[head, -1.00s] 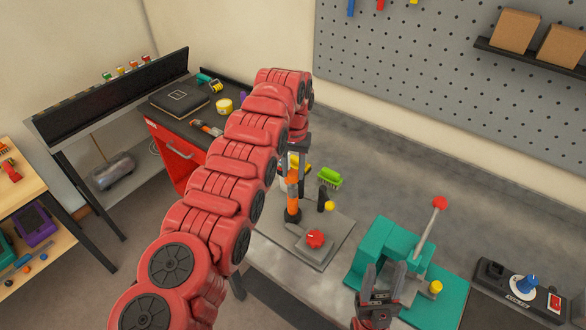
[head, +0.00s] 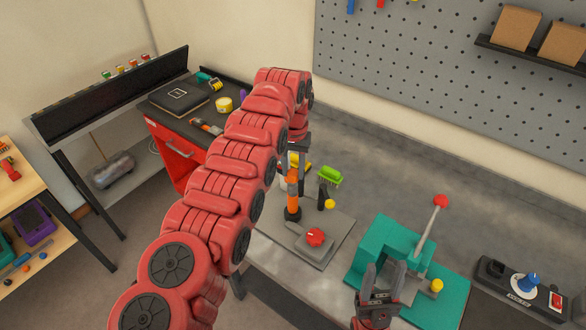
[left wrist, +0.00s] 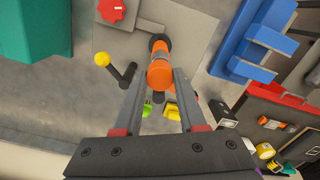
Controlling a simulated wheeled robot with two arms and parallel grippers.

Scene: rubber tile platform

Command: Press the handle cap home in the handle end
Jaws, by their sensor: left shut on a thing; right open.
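An orange handle (head: 292,195) stands upright in a black collar on a grey plate (head: 325,220). My left gripper (head: 298,172) is above the plate at the handle's upper part. In the left wrist view, the two fingers of my left gripper (left wrist: 158,78) are shut on either side of the orange top piece, which seems to be the handle cap (left wrist: 160,75). A joint line shows against the handle (left wrist: 160,50) below it, but how far the cap is in cannot be told. My right gripper (head: 382,277) is open and empty, in front of the teal fixture.
A red knob (head: 315,237) and a black post with a yellow knob (head: 329,205) are close to the handle. A green brush (head: 329,177) lies behind. The teal fixture (head: 385,245) with a red-knobbed lever (head: 440,201) stands right. The bench behind it is clear.

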